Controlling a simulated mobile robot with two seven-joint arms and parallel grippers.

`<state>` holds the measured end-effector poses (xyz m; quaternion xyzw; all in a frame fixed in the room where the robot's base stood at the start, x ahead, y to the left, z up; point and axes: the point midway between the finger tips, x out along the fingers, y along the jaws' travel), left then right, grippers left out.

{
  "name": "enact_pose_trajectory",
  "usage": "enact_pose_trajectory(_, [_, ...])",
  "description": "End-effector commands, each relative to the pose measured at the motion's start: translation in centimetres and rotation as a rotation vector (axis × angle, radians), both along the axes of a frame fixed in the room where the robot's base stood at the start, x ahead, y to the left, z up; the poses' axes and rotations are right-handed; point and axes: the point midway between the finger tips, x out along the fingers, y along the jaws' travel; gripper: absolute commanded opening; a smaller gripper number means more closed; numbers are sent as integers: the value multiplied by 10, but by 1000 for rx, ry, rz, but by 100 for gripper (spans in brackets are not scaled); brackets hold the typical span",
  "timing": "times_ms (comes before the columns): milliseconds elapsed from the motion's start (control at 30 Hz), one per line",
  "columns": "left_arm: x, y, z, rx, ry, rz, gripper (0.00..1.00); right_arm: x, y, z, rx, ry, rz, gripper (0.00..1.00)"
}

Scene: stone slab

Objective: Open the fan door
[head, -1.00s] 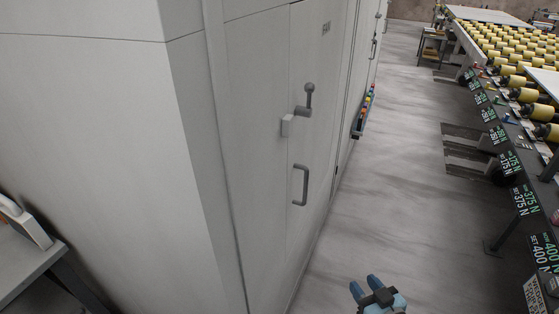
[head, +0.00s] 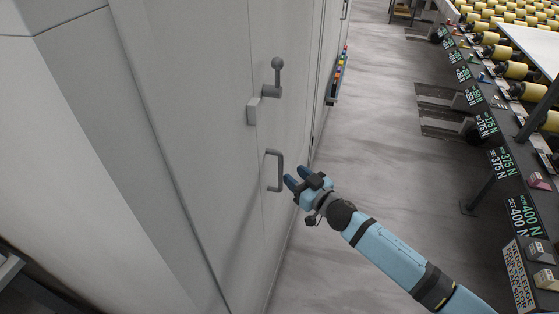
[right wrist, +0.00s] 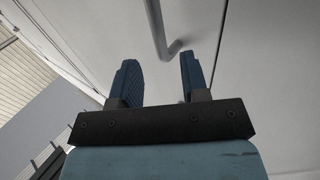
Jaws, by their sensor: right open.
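The fan door (head: 290,120) is a pale grey cabinet panel that looks shut. It carries a grey U-shaped handle (head: 280,170) and, above it, a latch lever with a ball knob (head: 277,66). A small block (head: 253,110) sits beside the lever. My right gripper (head: 297,176) is open and empty, just to the right of the U-handle. In the right wrist view the two blue fingers of the right gripper (right wrist: 160,75) point at the panel, with the lower bend of the handle (right wrist: 168,45) beyond and between them, apart from both. My left gripper is not in view.
A conveyor with yellow rollers (head: 515,70) and a dark rail of force labels (head: 490,130) runs along the right. A strip of coloured items (head: 338,75) juts from the cabinet farther on. The grey floor (head: 375,150) between is clear.

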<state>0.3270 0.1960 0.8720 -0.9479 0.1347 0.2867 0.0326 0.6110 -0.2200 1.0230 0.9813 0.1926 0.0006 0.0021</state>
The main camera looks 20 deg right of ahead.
Motion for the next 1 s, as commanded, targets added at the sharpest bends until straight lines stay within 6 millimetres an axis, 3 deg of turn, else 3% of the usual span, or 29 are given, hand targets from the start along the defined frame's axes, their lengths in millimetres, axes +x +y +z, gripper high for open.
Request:
enact_pose_trajectory(100, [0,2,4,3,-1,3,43,25,11,2,0,-1,0,41])
enact_pose_trajectory(300, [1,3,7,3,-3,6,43,53,22,1,0,0,-1,41])
enact_pose_trajectory(767, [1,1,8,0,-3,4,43,65,27,0,0,1,0,41])
enact_pose_trajectory(933, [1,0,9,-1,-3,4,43,64,27,0,0,1,0,5])
enact_pose_trajectory(1000, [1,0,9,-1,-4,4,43,64,27,0,0,1,0,0])
